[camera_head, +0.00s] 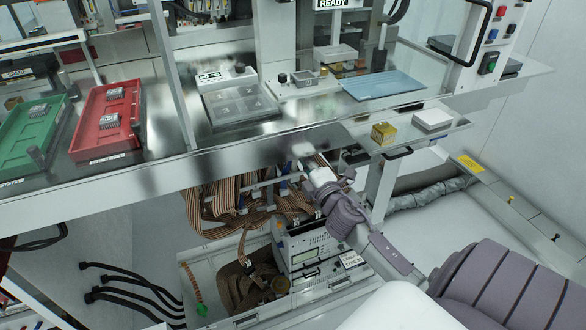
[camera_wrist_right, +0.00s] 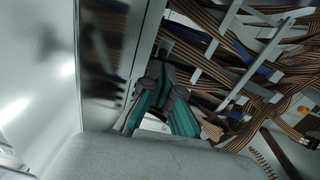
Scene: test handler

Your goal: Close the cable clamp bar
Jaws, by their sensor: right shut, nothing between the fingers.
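My right gripper (camera_wrist_right: 163,60) shows in the right wrist view with its dark and teal fingers together and nothing held. It is beside a metal panel edge, to the left of brown ribbon cables (camera_wrist_right: 215,25). A slim metal bar (camera_wrist_right: 258,62) crosses over these cables, apart from the fingers; it looks like the clamp bar, standing off at a slant. In the head view the ribbon cables (camera_head: 235,203) hang under the deck's front edge, with metal bars among them. My right arm reaches there from the lower right; its fingers are hard to make out. My left gripper is not in view.
The metal deck (camera_head: 60,210) overhangs the cable space. A green tray (camera_head: 40,120) and a red tray (camera_head: 100,135) stand on it. Below is an open bin with an instrument box (camera_head: 305,250). Black cables (camera_head: 130,280) lie at lower left.

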